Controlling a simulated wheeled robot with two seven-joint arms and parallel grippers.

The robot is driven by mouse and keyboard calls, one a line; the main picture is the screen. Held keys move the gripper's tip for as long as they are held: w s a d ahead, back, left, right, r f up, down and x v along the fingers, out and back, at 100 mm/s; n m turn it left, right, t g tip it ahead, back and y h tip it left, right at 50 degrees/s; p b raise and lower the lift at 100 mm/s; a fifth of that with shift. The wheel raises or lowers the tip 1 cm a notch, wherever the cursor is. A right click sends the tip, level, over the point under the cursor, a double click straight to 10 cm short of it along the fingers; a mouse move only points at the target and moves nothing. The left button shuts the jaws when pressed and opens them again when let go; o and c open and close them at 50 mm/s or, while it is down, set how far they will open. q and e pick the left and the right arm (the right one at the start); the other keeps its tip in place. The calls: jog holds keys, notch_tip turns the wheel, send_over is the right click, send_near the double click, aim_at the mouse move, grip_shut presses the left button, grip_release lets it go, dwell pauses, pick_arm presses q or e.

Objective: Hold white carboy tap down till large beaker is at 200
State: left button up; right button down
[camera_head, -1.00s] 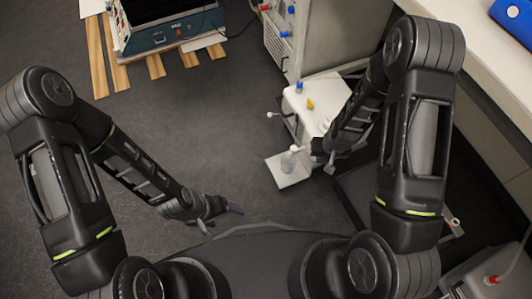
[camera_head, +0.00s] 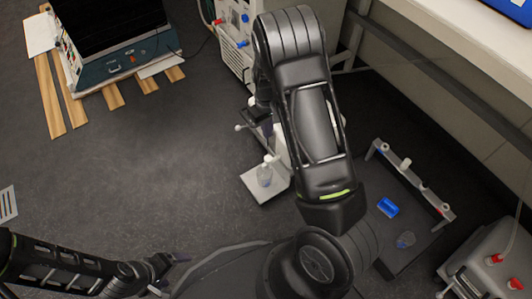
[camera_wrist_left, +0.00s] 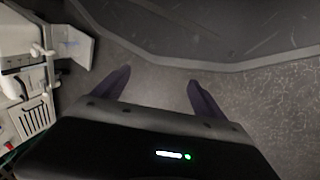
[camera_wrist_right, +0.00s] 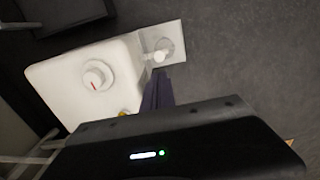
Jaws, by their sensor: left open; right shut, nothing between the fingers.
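The white carboy (camera_wrist_right: 60,85), with a round white cap (camera_wrist_right: 97,76), fills the left of the right wrist view. In the head view my right arm hides most of it. Its white tap (camera_wrist_right: 158,56) is over a clear beaker (camera_wrist_right: 167,46) on a pale square plate (camera_wrist_right: 178,32). The beaker (camera_head: 265,174) also shows in the head view; its fill level is unreadable. My right gripper (camera_wrist_right: 158,72) is shut and empty, its tips close to the tap; contact is unclear. My left gripper (camera_wrist_left: 158,84) is open and empty, low over the floor, away from the carboy.
A grey frame (camera_head: 415,185) with a blue item (camera_head: 388,207) stands to the right. A shaker unit (camera_head: 115,65) rests on wooden slats at the upper left. A white cabinet (camera_head: 235,30) is behind the carboy. Open floor lies on the left.

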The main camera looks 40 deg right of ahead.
aim_at(268, 158)
notch_tip(268, 158, down, 14)
jog(key=b, duration=0.6)
jog(key=shift+d, duration=0.1)
